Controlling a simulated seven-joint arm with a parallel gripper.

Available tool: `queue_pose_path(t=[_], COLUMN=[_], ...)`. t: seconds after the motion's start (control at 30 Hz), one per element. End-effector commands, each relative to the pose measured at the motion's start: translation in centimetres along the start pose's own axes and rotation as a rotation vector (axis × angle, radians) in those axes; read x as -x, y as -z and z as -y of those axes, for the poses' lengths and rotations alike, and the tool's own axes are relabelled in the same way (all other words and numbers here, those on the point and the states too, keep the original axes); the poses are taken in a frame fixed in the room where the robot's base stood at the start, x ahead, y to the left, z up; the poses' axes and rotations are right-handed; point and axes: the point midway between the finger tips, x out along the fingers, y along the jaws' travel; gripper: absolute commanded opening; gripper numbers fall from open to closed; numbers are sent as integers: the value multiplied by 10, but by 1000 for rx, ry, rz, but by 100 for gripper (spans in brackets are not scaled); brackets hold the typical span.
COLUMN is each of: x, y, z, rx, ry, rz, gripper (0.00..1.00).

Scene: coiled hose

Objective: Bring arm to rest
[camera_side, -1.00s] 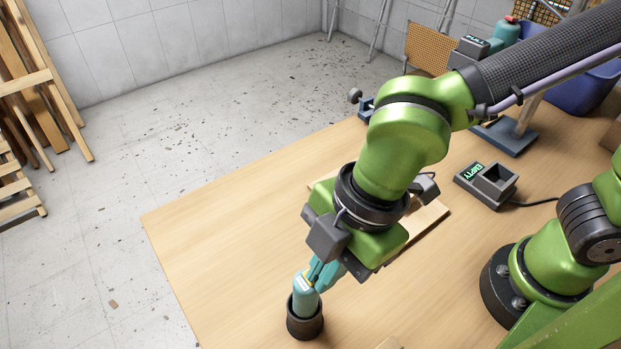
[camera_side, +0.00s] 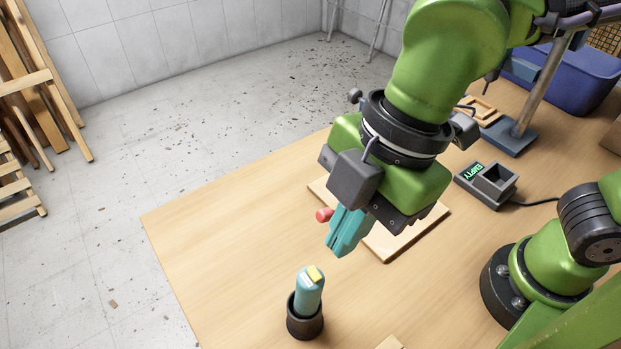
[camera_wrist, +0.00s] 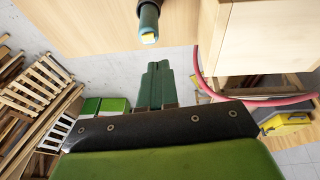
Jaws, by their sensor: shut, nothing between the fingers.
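My gripper (camera_side: 338,248) has teal fingers, which are shut and empty. It hangs above the table, up and to the right of a teal bottle (camera_side: 308,287) and apart from it. The bottle has a yellow patch and stands upright in a dark round holder (camera_side: 304,325) near the table's front. In the wrist view my gripper's fingers (camera_wrist: 157,68) point up the picture, and the bottle (camera_wrist: 149,22) shows beyond their tips.
A wooden board (camera_side: 388,250) lies behind my gripper, with a red piece (camera_side: 324,214) beside it. A red hose (camera_wrist: 212,88) curves past a wooden block in the wrist view. A grey box reading EMPTY (camera_side: 488,183) stands to the right. The table's left part is clear.

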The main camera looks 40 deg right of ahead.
Motion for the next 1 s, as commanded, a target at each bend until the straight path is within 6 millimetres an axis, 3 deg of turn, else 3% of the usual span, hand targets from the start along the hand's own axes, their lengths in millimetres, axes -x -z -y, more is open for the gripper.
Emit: queue_pose_path(t=[0.1, 0.3, 0.47, 0.57, 0.67, 0.83, 0.9, 1.0], x=[26, 50, 56, 47, 41, 44, 47, 52], y=[1, 0, 2, -5, -35, -133, -177, -228], z=[4, 10, 10, 6, -13, -54, -62, -61], rx=[0, 0, -56, -196, -469, -1123, -1378, -1650], ry=[-5, -3, -12, -24, -76, -226, -291, -368], rz=[-5, -3, -10, -18, -48, -174, -249, -347], gripper=[0, 0, 0, 0, 0, 0, 0, 0])
